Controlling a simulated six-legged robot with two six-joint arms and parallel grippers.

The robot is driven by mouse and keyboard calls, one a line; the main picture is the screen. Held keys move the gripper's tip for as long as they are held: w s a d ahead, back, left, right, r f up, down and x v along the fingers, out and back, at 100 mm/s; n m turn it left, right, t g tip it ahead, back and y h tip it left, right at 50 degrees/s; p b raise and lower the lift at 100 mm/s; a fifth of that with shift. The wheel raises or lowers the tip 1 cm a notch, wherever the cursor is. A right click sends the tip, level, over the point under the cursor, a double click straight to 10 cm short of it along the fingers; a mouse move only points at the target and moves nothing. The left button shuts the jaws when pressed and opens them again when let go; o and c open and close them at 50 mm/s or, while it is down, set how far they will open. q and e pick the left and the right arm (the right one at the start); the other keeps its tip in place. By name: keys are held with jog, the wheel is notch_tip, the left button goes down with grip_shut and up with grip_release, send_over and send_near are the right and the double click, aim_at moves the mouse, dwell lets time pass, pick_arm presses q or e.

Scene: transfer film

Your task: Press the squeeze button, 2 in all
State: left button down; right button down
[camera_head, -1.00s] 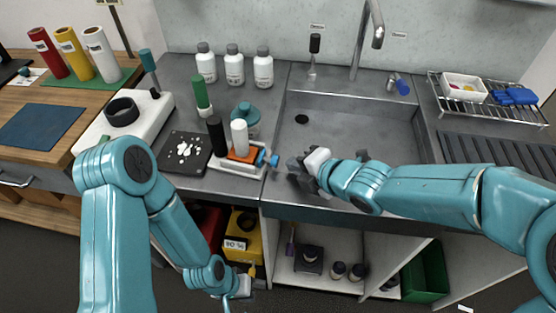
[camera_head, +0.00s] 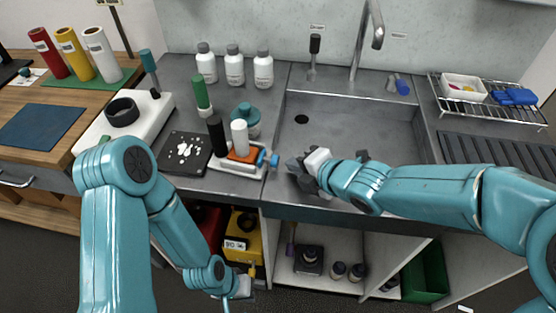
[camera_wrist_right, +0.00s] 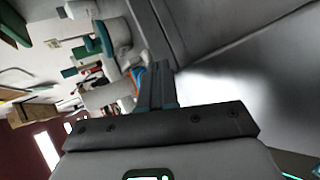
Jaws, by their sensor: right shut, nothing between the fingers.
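A small white tray (camera_head: 240,170) stands on the counter just left of the sink. It holds a black cylinder (camera_head: 217,136), a white cylinder (camera_head: 240,138), an orange block (camera_head: 242,155) and a blue knob (camera_head: 268,159) at its right end. I cannot tell which part is the squeeze button. My right gripper (camera_head: 293,167) is at the sink's front left edge, just right of the blue knob and apart from it. Its fingers (camera_wrist_right: 157,85) are shut and empty in the right wrist view. My left gripper (camera_head: 246,286) hangs low in front of the cabinet; its fingers are unclear.
A black board (camera_head: 170,160) with white pieces lies left of the tray. A green-capped bottle (camera_head: 202,95), a teal-lidded jar (camera_head: 246,116) and several white bottles (camera_head: 234,66) stand behind. The sink basin (camera_head: 345,130) is empty. A wire rack (camera_head: 540,117) stands at right.

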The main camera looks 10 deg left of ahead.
jog(key=shift+a, duration=0.1)
dwell(0.5)
jog(key=shift+a+b, duration=0.15)
jog(key=shift+b, duration=0.15)
jog(key=shift+a, duration=0.2)
jog(key=shift+w+a+b, duration=0.1)
jog(key=shift+a+b, duration=0.35)
jog(key=shift+a, duration=0.15)
dwell(0.5)
jog(key=shift+d, duration=0.1)
jog(key=shift+d+p, duration=0.4)
jog(key=shift+d, duration=0.55)
